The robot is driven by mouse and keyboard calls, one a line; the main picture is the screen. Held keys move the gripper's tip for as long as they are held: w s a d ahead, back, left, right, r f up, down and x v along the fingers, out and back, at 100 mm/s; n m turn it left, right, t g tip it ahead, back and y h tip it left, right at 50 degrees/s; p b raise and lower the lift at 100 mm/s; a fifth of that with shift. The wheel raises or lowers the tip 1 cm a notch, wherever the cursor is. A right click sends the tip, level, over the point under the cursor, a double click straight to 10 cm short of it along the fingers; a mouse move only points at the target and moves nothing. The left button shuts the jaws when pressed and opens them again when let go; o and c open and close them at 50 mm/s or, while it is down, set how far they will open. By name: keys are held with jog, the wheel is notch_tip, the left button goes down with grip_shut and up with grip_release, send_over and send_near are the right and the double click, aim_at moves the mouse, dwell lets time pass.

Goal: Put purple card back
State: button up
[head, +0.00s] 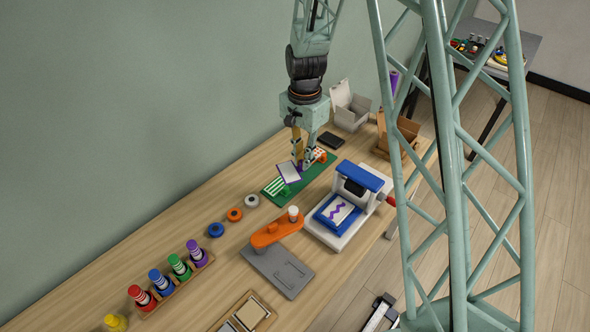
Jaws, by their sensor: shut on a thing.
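A white card with a purple edge (289,171) is tilted in the air over the left part of a long green holder (305,177). My gripper (302,163) is shut on this card at its right side. A green-striped piece (274,187) lies on the left end of the holder, partly under the card. A red-and-white patterned piece (319,154) is at the holder's right end, partly behind my gripper. The fingers hide the middle of the holder, and I cannot tell whether the card touches it.
A blue and white press (356,190) with a purple zigzag sheet stands right of the holder. An orange-armed grey device (277,262) is in front. Blue, orange and white rings (234,214) lie to the left. A black block (331,139) and open boxes (349,106) are behind.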

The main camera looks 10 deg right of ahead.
jog(key=s+f+m+p, duration=0.1)
jog(key=s+f+m, duration=0.6)
jog(key=m, duration=0.5)
jog(key=shift+s+a+m, duration=0.15)
jog(key=shift+a+m, duration=0.25)
jog(key=shift+a, duration=0.05)
dwell(0.4)
jog(key=w+d, duration=0.1)
jog(key=w, duration=0.4)
jog(key=w+d+f, duration=0.1)
jog(key=w, duration=0.4)
jog(key=w+d, duration=0.1)
jog(key=w, duration=0.4)
jog(key=shift+w+d+f, duration=0.25)
jog(key=shift+w+d, duration=0.1)
jog(key=shift+f+b, duration=0.35)
jog(key=shift+f, duration=1.4)
jog(key=shift+f, duration=0.1)
